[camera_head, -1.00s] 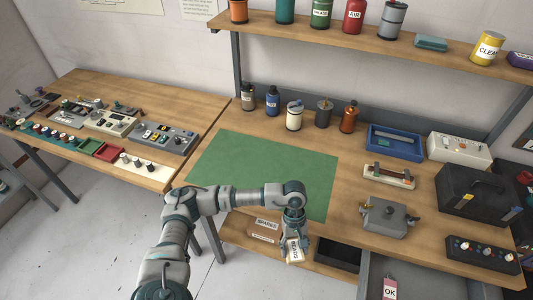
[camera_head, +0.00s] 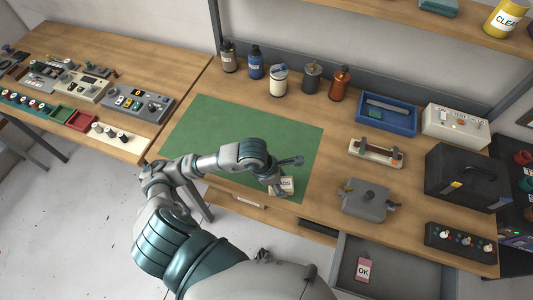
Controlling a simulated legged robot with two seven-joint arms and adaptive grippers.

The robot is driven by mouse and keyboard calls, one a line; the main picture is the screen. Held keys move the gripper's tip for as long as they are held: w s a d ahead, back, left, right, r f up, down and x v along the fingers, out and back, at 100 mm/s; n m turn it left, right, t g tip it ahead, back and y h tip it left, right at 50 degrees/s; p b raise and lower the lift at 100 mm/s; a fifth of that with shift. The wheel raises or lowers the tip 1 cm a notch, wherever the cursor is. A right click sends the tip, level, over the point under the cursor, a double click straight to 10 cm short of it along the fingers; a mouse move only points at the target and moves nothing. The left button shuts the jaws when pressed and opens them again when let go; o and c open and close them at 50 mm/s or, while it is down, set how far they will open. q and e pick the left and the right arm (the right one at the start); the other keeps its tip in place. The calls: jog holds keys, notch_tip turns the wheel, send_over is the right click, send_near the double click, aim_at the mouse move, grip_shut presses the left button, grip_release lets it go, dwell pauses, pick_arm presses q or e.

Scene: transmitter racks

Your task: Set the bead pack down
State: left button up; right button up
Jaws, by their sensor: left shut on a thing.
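The bead pack (camera_head: 287,184) is a small pale packet with dark lettering, partly hidden by the fingers. My left gripper (camera_head: 279,184) is shut on it, at the front right part of the green mat (camera_head: 222,135). I cannot tell whether the pack touches the mat or hangs just above it. My right gripper is not in view.
The mat is otherwise bare. Several bottles and cans (camera_head: 278,80) stand behind it. A blue tray (camera_head: 387,113), a small fixture (camera_head: 376,152) and a grey box (camera_head: 366,200) are to its right. An open drawer (camera_head: 390,265) with an OK tag (camera_head: 363,269) juts out in front.

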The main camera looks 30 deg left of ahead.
pick_arm(q)
jog(key=w+a, duration=0.2)
jog(key=w+a+p, duration=0.1)
jog(key=w, duration=0.2)
jog(key=w+a, duration=0.2)
jog(key=w, duration=0.1)
jog(key=shift+a+p, duration=0.3)
jog(key=shift+w+a+f, duration=0.15)
jog(key=shift+a, duration=0.15)
jog(key=shift+a+f, duration=0.25)
jog(key=f, duration=0.1)
jog(key=a+f, duration=0.1)
jog(key=f, duration=0.1)
jog(key=shift+f+p, duration=0.2)
jog(key=shift+p, duration=0.15)
jog(key=shift+c, duration=0.6)
jog(key=shift+d, duration=0.15)
jog(key=o, duration=1.2)
jog(key=shift+d, duration=0.2)
jog(key=shift+o, duration=0.6)
jog(key=shift+d, duration=0.15)
jog(key=shift+r, duration=0.35)
jog(key=b+v, duration=0.1)
jog(key=v, duration=1)
jog(key=shift+a+r, duration=0.25)
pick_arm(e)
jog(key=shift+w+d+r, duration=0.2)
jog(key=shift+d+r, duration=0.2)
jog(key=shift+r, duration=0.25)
